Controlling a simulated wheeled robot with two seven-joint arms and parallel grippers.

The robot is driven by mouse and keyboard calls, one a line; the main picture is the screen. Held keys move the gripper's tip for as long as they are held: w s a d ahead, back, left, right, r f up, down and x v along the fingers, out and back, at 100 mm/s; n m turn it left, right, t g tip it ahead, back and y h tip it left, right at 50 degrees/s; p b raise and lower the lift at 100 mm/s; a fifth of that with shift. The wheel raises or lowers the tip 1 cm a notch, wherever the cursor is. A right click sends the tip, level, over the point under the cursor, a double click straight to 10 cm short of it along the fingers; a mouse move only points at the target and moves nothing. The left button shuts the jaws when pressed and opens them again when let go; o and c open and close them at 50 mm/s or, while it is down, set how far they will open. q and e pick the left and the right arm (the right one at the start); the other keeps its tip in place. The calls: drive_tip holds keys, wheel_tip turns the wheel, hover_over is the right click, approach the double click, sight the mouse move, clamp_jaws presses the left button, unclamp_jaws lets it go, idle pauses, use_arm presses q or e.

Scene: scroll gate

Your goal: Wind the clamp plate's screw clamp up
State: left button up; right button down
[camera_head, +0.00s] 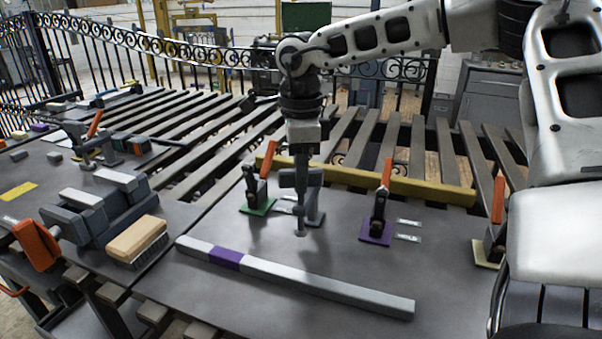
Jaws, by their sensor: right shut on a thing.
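The clamp plate (345,262) is a dark grey sheet on the slatted bench. A grey screw clamp (315,205) stands on it near the back, with its upright spindle and small round foot (300,233) at the front. The foot is at or just above the plate; I cannot tell if it touches. My right gripper (302,150) points straight down over the clamp and is shut on the top of its screw. The gripper hides the screw's top. My left gripper is not in view.
Toggle clamps with orange handles stand on green (258,206), purple (377,230) and yellow bases (487,254). A grey bar with a purple band (320,283) lies in front, a yellow bar (400,186) behind. A vise (95,215) and brush (137,240) sit left.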

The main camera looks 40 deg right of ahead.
drive_tip(key=n, duration=0.5)
drive_tip(key=shift+n+b, duration=0.3)
drive_tip(key=shift+b, duration=0.1)
drive_tip(key=n, duration=0.3)
drive_tip(key=shift+n, duration=2)
drive_tip(key=c, duration=1.4)
unclamp_jaws()
drive_tip(key=shift+o, duration=0.2)
